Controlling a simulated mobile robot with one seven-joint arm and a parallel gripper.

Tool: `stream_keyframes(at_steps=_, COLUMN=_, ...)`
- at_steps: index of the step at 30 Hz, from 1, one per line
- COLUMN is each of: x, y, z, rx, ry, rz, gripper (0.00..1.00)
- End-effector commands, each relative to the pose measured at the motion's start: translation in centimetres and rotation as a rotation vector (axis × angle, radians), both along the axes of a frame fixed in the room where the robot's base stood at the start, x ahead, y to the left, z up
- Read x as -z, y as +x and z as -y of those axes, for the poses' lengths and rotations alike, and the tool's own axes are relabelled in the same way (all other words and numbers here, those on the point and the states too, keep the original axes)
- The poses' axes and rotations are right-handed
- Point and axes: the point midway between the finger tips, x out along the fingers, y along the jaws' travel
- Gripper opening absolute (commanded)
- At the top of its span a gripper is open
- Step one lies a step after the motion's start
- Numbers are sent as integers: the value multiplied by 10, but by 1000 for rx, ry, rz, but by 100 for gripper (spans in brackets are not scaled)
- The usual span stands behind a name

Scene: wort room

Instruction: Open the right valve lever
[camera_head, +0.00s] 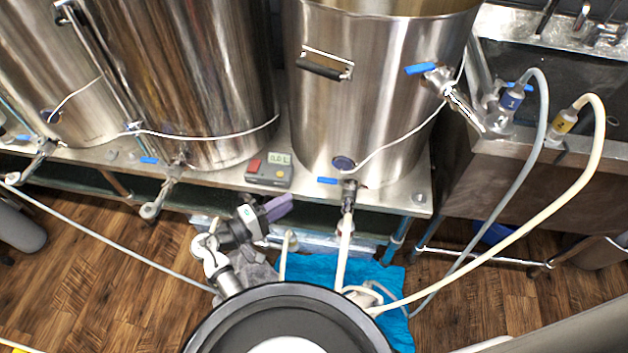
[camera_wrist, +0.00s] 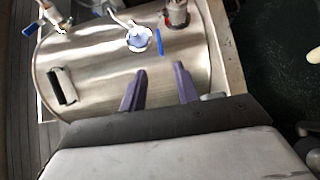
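The right kettle (camera_head: 375,90) is a tall steel pot. Its lower valve (camera_head: 349,193) has a blue lever (camera_head: 327,181) pointing left, roughly level. A second blue lever (camera_head: 418,68) sits on a valve higher on the kettle's right side. My gripper (camera_head: 288,202) is below and left of the lower lever, apart from it. In the wrist view my gripper (camera_wrist: 160,67) has its two purple fingers spread with nothing between them. The lower blue lever (camera_wrist: 159,42) shows just beyond the fingertips, near the valve (camera_wrist: 177,14).
Two more steel kettles with blue-lever valves stand at left. A small controller box (camera_head: 268,169) sits on the steel stand between kettles. Hoses hang from the sink (camera_head: 590,60) at right, and a pale hose (camera_head: 345,250) runs down from the lower valve. A blue cloth (camera_head: 395,275) lies below.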

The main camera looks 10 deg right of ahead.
Motion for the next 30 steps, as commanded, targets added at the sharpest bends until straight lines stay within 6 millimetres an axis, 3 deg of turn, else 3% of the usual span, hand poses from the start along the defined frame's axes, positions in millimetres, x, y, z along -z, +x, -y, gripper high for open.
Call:
stream_keyframes(at_steps=9, x=-2, y=25, z=63, rx=3, ry=2, rz=-2, gripper=31)
stream_keyframes(at_steps=15, x=-2, y=39, z=94, rx=0, ry=3, rz=1, gripper=31)
stream_keyframes(at_steps=21, x=-1, y=45, z=109, rx=-1, ry=2, rz=-1, gripper=31)
stream_keyframes(at_steps=30, x=0, y=46, z=111, rx=-3, ry=3, rz=0, gripper=31)
